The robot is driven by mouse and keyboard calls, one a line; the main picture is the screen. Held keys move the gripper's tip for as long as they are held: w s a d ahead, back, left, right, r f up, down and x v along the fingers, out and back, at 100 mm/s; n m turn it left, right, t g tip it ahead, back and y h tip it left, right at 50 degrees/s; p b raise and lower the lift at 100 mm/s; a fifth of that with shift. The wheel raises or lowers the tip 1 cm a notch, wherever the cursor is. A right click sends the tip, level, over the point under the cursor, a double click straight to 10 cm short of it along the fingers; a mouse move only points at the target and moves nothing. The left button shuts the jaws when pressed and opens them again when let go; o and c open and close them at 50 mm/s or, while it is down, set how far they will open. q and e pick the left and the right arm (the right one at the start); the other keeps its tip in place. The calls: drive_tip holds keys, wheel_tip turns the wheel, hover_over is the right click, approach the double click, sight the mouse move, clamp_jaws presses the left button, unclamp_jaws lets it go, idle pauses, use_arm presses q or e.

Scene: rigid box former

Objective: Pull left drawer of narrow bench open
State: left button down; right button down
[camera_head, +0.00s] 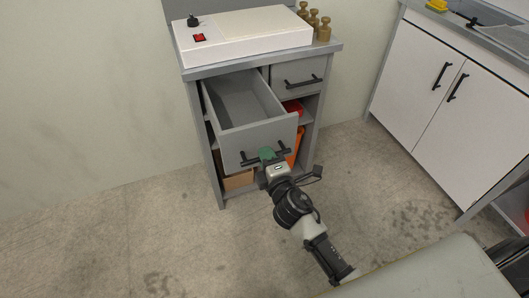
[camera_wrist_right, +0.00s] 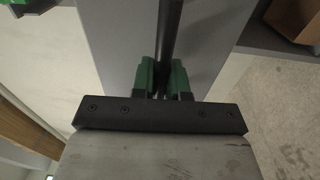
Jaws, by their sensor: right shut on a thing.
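The narrow bench (camera_head: 190,73) stands against the wall in the head view. Its left drawer (camera_head: 236,139) is pulled well out, and its empty inside shows. My right gripper (camera_head: 267,154) is at the drawer's front, with its green fingers shut on the dark bar handle (camera_head: 283,151). In the right wrist view the green fingertips (camera_wrist_right: 163,78) sit on both sides of the dark handle bar (camera_wrist_right: 170,35). The right drawer (camera_head: 298,73) of the bench is closed. My left gripper is not in view.
A white device (camera_head: 245,38) with a red switch and several brass weights (camera_head: 314,22) stand on the bench top. Orange and red items and a brown box (camera_head: 238,181) are on the shelves below. A white cabinet (camera_head: 420,70) stands at right. The floor left of the bench is clear.

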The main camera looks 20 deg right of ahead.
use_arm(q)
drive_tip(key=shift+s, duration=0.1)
use_arm(e)
drive_tip(key=shift+s, duration=0.1)
drive_tip(key=c, duration=1.2)
unclamp_jaws()
drive_tip(key=shift+c, duration=0.2)
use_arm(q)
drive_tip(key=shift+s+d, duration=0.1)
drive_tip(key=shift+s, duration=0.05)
use_arm(e)
drive_tip(key=shift+o, duration=0.4)
